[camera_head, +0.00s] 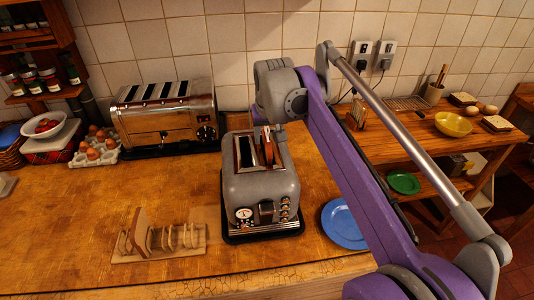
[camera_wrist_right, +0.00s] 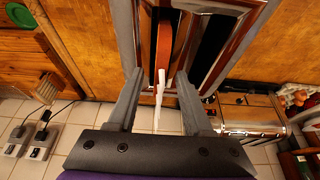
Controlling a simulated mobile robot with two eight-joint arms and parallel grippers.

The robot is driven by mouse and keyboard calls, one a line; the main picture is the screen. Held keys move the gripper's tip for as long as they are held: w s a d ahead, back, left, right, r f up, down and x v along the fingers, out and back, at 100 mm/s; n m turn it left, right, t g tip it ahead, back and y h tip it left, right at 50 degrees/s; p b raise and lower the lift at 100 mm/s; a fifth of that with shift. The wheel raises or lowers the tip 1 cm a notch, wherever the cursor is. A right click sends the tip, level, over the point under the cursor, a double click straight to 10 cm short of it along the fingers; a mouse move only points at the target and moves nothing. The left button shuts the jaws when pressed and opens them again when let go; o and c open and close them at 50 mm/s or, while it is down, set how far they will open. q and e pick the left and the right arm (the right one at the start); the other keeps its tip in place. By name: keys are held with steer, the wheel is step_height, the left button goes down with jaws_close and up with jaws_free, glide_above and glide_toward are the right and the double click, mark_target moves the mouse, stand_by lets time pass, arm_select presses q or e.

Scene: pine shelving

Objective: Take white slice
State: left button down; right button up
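A grey toaster (camera_head: 262,190) stands on the wooden counter. A brown-edged slice (camera_head: 267,150) shows in its right slot; it also shows edge-on in the right wrist view (camera_wrist_right: 164,45). The left slot looks dark. My right gripper (camera_head: 268,128) is at the toaster's far end, largely hidden by its own wrist in the head view. In the wrist view its fingers (camera_wrist_right: 160,85) are spread, with a thin white strip (camera_wrist_right: 159,98) between them; I cannot tell what the strip is. Pale-faced slices lie on the right side shelf (camera_head: 497,123). My left gripper is not in view.
A toast rack (camera_head: 185,240) with a brown slice (camera_head: 140,230) stands front left. A large chrome toaster (camera_head: 165,115) and an egg tray (camera_head: 95,150) are behind it. A blue plate (camera_head: 342,225) lies right of the grey toaster. A yellow bowl (camera_head: 453,124) is on the side shelf.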

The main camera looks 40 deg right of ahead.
jaws_close()
stand_by(1.2)
